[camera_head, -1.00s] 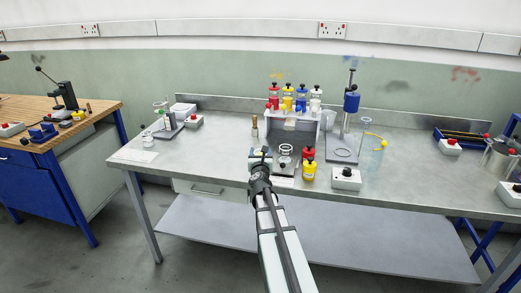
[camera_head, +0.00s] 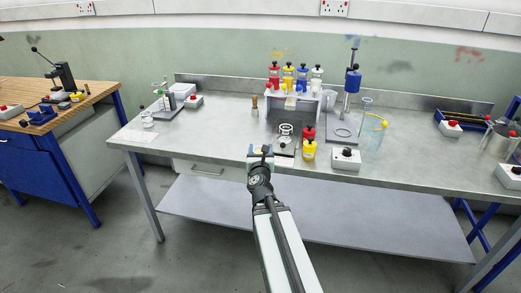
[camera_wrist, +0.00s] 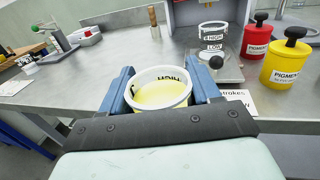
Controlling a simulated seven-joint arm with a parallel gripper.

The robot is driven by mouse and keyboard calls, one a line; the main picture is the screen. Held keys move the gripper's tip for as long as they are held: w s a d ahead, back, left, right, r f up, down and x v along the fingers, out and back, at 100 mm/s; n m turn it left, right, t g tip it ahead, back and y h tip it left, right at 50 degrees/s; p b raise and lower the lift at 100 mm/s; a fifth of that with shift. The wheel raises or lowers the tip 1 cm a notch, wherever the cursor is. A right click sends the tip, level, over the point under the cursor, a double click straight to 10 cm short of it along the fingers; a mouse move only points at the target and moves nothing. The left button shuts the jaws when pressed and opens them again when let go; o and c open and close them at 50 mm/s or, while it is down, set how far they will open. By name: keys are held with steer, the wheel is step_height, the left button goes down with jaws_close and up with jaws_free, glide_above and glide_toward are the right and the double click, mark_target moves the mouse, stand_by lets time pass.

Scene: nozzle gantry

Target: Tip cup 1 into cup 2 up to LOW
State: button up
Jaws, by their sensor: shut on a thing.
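My gripper (camera_wrist: 160,90) is shut on a white-rimmed clear cup (camera_wrist: 161,76) in the wrist view. The cup holds pale yellow liquid, and part of a HIGH mark shows upside down inside its wall. It looks about upright. A second clear cup (camera_wrist: 213,38), marked HIGH and LOW, stands beyond it to the right and looks empty. This cup also shows on the bench in the head view (camera_head: 285,130). My gripper (camera_head: 261,152) is at the bench's front edge there, left of and nearer than that cup. No cup numbers are readable.
A red pigment jar (camera_wrist: 257,38) and a yellow pigment jar (camera_wrist: 289,62) stand right of the second cup. A black knob (camera_wrist: 216,62) sits in front of that cup. A wooden-handled tool (camera_wrist: 154,22) stands at the back. The bench (camera_wrist: 85,75) to the left is mostly clear.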

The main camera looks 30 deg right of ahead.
steer(key=o, duration=0.7)
steer(key=shift+c, duration=0.2)
steer(key=c, duration=0.5)
steer(key=w+d+r, duration=0.3)
steer(key=d+r, duration=0.1)
steer(key=d, duration=0.3)
steer(key=w+d+r, duration=0.2)
steer(key=d+r, duration=0.2)
steer(key=d, duration=0.4)
steer(key=w+d+r, duration=0.3)
steer(key=d+r, duration=0.1)
steer(key=d, duration=0.3)
steer(key=shift+w+d+r, duration=0.25)
steer(key=shift+w+d, duration=0.05)
steer(key=shift+w, duration=0.05)
